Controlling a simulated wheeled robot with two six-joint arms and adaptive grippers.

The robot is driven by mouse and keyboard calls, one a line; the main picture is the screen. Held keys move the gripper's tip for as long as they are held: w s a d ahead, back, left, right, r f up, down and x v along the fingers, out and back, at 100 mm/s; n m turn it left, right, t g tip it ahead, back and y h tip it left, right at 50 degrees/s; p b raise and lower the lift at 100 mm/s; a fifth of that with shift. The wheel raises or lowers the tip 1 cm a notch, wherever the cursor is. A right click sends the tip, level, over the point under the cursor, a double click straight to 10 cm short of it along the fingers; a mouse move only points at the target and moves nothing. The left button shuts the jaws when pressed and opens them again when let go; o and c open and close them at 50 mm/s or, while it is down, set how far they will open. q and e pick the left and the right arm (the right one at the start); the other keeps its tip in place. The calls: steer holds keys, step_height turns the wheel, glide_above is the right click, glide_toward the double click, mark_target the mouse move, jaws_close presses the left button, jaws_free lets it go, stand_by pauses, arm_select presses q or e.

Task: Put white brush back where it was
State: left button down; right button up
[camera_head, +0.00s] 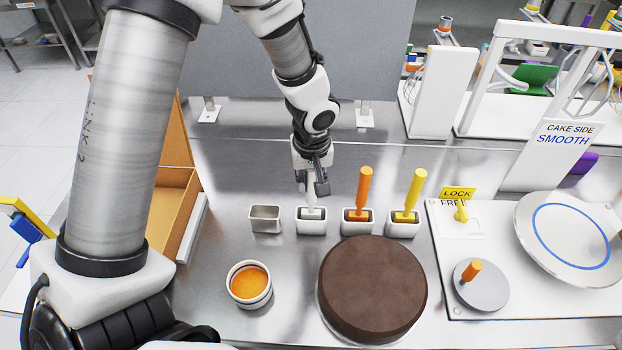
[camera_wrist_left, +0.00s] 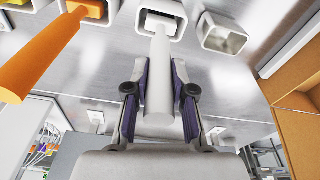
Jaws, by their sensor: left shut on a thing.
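My left gripper (camera_head: 313,184) points down over the row of small white holders and is shut on the white brush (camera_head: 311,201). The brush stands roughly upright, its lower end inside the second holder from the left (camera_head: 311,227). In the left wrist view the white handle (camera_wrist_left: 159,85) runs between the two fingers, and its far end reaches into a white holder (camera_wrist_left: 161,9). Whether the brush rests on the holder's bottom is hidden. My right gripper is not in view.
An empty holder (camera_head: 265,219) stands left of it. An orange brush (camera_head: 363,189) and a yellow brush (camera_head: 412,190) stand in holders to the right. In front are a cup of orange liquid (camera_head: 249,283) and a brown cake (camera_head: 372,290). A cardboard box (camera_head: 173,205) is at left.

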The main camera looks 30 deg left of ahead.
arm_select(q)
steer(key=c, duration=1)
jaws_free()
steer(key=shift+f, duration=0.1)
steer(key=r, duration=0.8)
steer(key=s+d+r, duration=0.1)
steer(key=r, duration=0.3)
steer(key=shift+s+r, duration=0.1)
